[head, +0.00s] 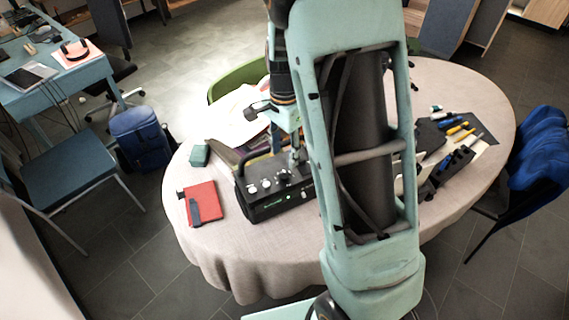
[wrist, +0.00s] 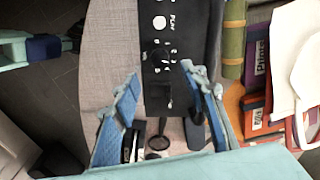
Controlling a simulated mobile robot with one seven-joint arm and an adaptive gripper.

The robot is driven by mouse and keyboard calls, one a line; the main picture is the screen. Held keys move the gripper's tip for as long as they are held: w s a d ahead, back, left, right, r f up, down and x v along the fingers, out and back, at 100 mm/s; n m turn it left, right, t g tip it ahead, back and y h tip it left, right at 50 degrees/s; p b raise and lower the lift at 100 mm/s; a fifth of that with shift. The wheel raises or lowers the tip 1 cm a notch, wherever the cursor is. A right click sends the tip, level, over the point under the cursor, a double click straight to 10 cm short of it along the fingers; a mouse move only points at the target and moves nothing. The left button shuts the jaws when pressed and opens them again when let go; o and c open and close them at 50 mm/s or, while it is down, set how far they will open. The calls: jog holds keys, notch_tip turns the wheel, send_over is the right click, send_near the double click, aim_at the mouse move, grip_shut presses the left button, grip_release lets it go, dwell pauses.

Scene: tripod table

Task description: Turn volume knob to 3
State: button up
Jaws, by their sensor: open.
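A black box-shaped device (head: 262,207) with a handle and several small controls on top stands on the table. In the wrist view the device's panel (wrist: 185,22) shows a white round button and a "PLAY" label. A dark knob (wrist: 160,53) shows lower on the panel; a dark knob (head: 284,177) also shows in the head view. I cannot read a knob scale or tell which is the volume knob. My gripper (head: 298,160) is over the right part of the device. In the wrist view my gripper (wrist: 162,72) is open, its blue-padded fingers either side of the panel.
A red notebook (head: 201,203) lies left of the device, with a small green box (head: 200,154) behind it. Red books (wrist: 257,118) and a green roll (wrist: 233,40) lie close right of the device in the wrist view. Pens and dark items (head: 455,155) lie at the table's right.

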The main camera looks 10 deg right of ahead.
notch_tip(320, 180, up, 4)
jog(key=shift+f, duration=0.1)
jog(key=shift+d, duration=0.1)
dwell(0.4)
